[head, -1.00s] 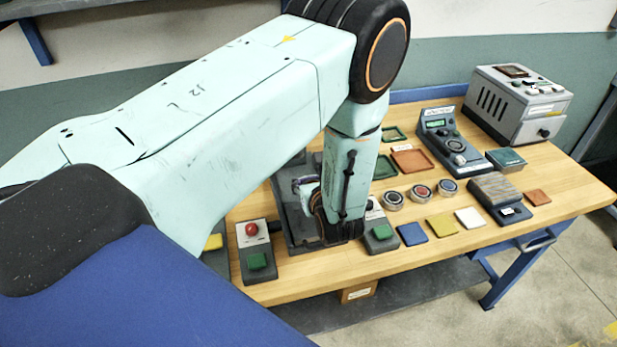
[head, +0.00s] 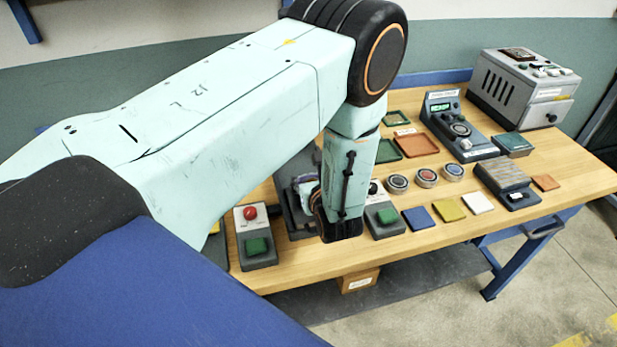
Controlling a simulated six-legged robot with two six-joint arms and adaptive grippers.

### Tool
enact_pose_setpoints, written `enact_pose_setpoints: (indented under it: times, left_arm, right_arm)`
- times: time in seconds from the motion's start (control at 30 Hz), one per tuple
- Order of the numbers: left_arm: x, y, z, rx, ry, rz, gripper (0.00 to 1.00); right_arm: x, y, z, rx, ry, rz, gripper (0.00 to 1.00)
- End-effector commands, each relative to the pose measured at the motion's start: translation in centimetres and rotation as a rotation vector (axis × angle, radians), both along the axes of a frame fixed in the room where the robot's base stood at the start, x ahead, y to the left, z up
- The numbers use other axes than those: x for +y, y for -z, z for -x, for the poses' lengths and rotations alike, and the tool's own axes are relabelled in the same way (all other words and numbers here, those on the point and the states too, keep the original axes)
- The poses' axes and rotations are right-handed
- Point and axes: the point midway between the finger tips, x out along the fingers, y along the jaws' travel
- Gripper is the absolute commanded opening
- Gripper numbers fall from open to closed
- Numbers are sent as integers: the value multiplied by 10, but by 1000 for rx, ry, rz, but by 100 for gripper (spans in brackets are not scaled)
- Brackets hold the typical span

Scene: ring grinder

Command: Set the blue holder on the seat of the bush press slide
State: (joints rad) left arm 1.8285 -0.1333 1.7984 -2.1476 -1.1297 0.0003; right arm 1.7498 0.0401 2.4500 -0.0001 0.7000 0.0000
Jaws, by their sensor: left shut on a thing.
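My left gripper (head: 340,229) hangs pointing down from my pale green arm, over the front part of the wooden bench. It is shut, but its fingertips and what they hold are hidden by its own housing. A dark grey machine base (head: 293,209), probably the bush press, stands just behind and left of the gripper. Its slide and seat are mostly covered by the arm, so I cannot make out the seat. No holder is clearly visible in the grip. A round piece with a blue top (head: 454,172) stands in a row at the right. My right gripper is not in view.
Button boxes (head: 254,237) and (head: 383,218) stand left and right of the gripper. Blue (head: 417,219), yellow (head: 448,210) and white (head: 478,203) tiles lie along the front. A red-topped round piece (head: 426,177) and trays (head: 416,145) stand behind.

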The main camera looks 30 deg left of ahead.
Motion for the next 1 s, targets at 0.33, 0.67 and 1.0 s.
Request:
enact_pose_setpoints:
  times: [0.33,0.67,1.0]
  left_arm:
    - [0,-2,-1,-3,1,-1,46]
    - [0,-1,0,-1,1,-1,74]
    - [0,0,1,3,1,1,78]
  right_arm:
    - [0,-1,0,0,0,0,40]
    - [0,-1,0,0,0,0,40]
    - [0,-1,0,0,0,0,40]
